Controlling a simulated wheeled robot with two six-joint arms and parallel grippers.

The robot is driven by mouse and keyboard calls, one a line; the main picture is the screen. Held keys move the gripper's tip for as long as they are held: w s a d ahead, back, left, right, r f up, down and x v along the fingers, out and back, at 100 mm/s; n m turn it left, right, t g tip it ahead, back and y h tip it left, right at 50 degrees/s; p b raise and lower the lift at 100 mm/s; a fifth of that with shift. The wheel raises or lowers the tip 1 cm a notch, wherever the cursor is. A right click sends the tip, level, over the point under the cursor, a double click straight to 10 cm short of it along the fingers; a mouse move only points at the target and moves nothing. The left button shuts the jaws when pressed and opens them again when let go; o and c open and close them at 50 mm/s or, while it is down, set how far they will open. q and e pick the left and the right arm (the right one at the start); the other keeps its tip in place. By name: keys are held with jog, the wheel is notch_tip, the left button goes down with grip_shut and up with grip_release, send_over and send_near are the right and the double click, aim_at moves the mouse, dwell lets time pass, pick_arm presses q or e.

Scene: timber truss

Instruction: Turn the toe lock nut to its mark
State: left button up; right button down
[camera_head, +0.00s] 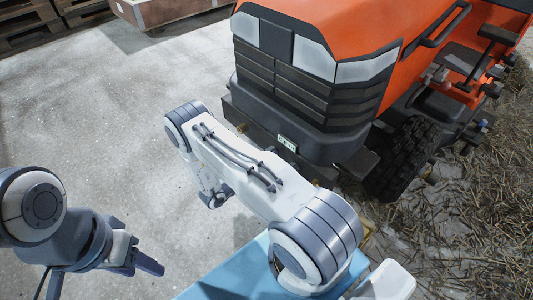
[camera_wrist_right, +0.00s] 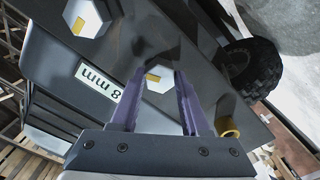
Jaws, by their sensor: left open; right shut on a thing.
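In the right wrist view, a pale hex nut (camera_wrist_right: 161,84) with a yellow patch sits on a dark plate. My right gripper (camera_wrist_right: 160,76) has its two purple fingers on either side of this nut and is shut on it. A second pale hex nut (camera_wrist_right: 84,16), also with a yellow patch, is at the upper left of that view. I cannot tell from a label which is the toe lock nut. In the head view the nuts and right fingers are hidden by my right arm. My left gripper (camera_head: 140,260) is open and empty over the floor.
An "8 mm" label (camera_wrist_right: 99,88) is near the nuts. A brass-coloured cylinder (camera_wrist_right: 230,128) stands right of my right fingers. The orange tractor (camera_head: 365,20) fills the upper right, with a dark tyre (camera_head: 405,158) and straw (camera_head: 470,210) beside it. Concrete floor (camera_head: 95,130) at left is clear.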

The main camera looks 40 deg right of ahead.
jog(key=n+p, duration=0.1)
jog(key=n, duration=1)
jog(key=shift+p, duration=0.3)
jog(key=shift+n, duration=0.4)
jog(key=shift+c, duration=1.9)
grip_release()
jog(key=shift+a, duration=0.1)
